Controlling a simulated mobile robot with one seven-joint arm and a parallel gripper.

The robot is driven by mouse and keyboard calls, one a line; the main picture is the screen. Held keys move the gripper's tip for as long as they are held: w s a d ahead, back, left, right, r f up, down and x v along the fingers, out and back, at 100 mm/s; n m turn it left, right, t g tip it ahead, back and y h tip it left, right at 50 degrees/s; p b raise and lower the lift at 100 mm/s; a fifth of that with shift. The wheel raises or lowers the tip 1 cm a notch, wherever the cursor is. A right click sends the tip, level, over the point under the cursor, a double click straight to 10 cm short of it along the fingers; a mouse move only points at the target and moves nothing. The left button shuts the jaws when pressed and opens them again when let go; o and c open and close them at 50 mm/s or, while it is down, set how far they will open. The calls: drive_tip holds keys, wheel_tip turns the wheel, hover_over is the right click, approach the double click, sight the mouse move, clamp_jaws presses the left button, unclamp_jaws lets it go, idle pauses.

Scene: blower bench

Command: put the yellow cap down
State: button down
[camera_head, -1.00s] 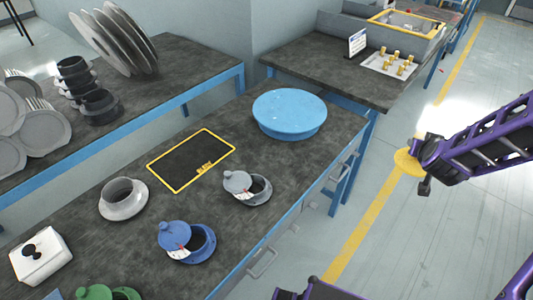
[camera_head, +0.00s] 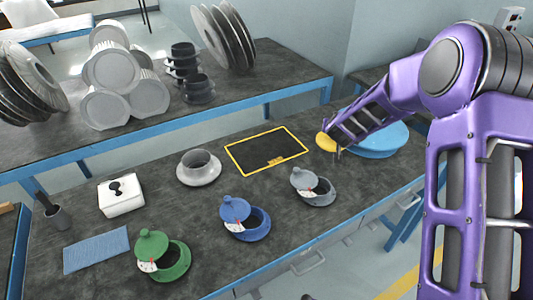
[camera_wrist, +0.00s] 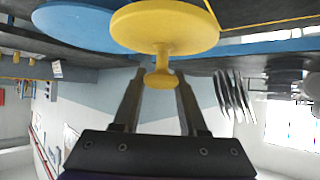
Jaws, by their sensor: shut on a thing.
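The yellow cap (camera_head: 325,142) is a round disc with a small knob. It also shows large at the top of the wrist view (camera_wrist: 165,28). My gripper (camera_wrist: 158,77) is shut on the cap's knob. In the head view, my gripper (camera_head: 336,146) holds the cap above the bench, between a yellow-outlined black rectangle (camera_head: 248,149) and a round blue lidded-looking tub (camera_head: 382,139). The exact height of the cap over the bench is unclear. My arm hides part of the tub.
A bare white-grey flange (camera_head: 199,175) stands left of the rectangle. Capped grey (camera_head: 322,194), blue (camera_head: 259,224) and green (camera_head: 177,262) flanges line the front. A white box (camera_head: 122,200) and blue cloth (camera_head: 96,250) lie left. The black rectangle is clear except for a small yellow label.

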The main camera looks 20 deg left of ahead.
drive_tip(key=s+a+f+n+y+b, duration=0.2)
drive_tip(key=a+n+y, duration=0.1)
drive_tip(key=a, duration=2.2)
drive_tip(key=shift+g, duration=0.5)
drive_tip(key=shift+a+f+b, duration=0.15)
drive_tip(key=shift+f+b, duration=0.55)
drive_tip(key=shift+f, duration=1)
drive_tip(key=shift+a+f+b, duration=0.2)
drive_tip(key=shift+f+b, duration=0.45)
drive_tip(key=shift+f, duration=1.05)
drive_tip(key=shift+a+f+b, duration=0.15)
drive_tip(key=shift+f+b, duration=0.55)
drive_tip(key=shift+f, duration=1)
drive_tip(key=shift+f, duration=0.35)
drive_tip(key=shift+c, duration=2.2)
unclamp_jaws()
drive_tip(key=shift+s, duration=0.1)
drive_tip(key=shift+r, duration=0.1)
